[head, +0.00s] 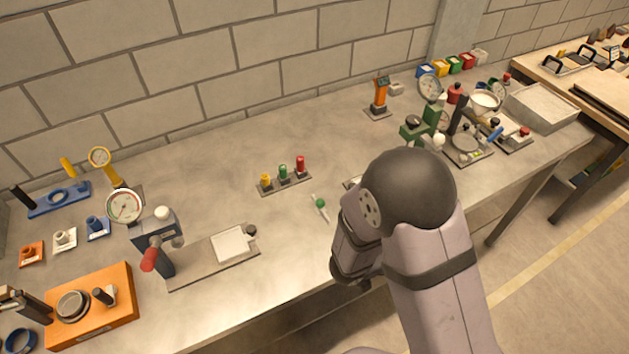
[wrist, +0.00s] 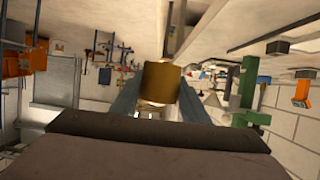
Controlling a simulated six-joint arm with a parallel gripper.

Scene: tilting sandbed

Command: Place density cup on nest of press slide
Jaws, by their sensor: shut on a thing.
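In the wrist view my gripper (wrist: 160,92) is shut on a brass-coloured cylinder, the density cup (wrist: 160,80), with one grey finger on each side. In the head view my own arm hides the gripper and the cup. A green press (head: 416,131) stands right of centre on the bench, behind my arm, with its lower part covered. A green upright frame, which looks like the same press, also shows in the wrist view (wrist: 247,95), to the right of the cup and apart from it. I cannot make out the slide or its nest.
Gauges and a scale plate (head: 463,145) crowd the right of the bench, near a grey tray (head: 545,107). A rack with yellow, green and red pegs (head: 284,178) stands mid-bench. An orange box (head: 92,318) is front left. The bench behind the peg rack is clear.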

